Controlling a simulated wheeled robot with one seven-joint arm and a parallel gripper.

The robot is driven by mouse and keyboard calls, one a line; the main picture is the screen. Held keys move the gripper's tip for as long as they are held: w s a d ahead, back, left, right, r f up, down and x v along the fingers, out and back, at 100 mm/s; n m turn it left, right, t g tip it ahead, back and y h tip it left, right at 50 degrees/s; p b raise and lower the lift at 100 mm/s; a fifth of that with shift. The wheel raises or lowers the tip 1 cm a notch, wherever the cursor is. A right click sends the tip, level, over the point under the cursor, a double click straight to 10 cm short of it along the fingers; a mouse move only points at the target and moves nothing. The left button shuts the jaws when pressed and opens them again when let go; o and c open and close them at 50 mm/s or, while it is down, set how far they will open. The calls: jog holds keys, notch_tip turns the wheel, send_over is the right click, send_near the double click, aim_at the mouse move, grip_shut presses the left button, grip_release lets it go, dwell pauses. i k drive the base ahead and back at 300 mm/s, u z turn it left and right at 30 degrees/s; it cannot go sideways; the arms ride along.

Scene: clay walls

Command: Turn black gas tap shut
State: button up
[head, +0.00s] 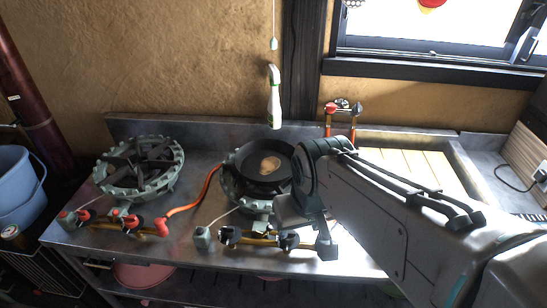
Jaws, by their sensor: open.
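Two dark taps sit on the brass pipe at the front of the right gas burner, a left one (229,237) and a right one (288,241). I cannot tell from this view which tap is meant or how far each is turned. My gripper (308,232) is open and points down at the front right of the right burner, close to the right tap. It hides part of that burner, and contact cannot be made out.
A black pan (264,168) with food in it sits on the right burner. An orange hose (196,195) runs between the burners. A white-and-green bottle-like item (274,97) is near the wall. A blue bucket (17,187) is at left.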

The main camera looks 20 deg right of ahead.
aim_at(357, 109)
jog(key=u, duration=0.1)
jog(key=k, duration=0.85)
jog(key=z, duration=0.75)
jog(key=i, duration=1)
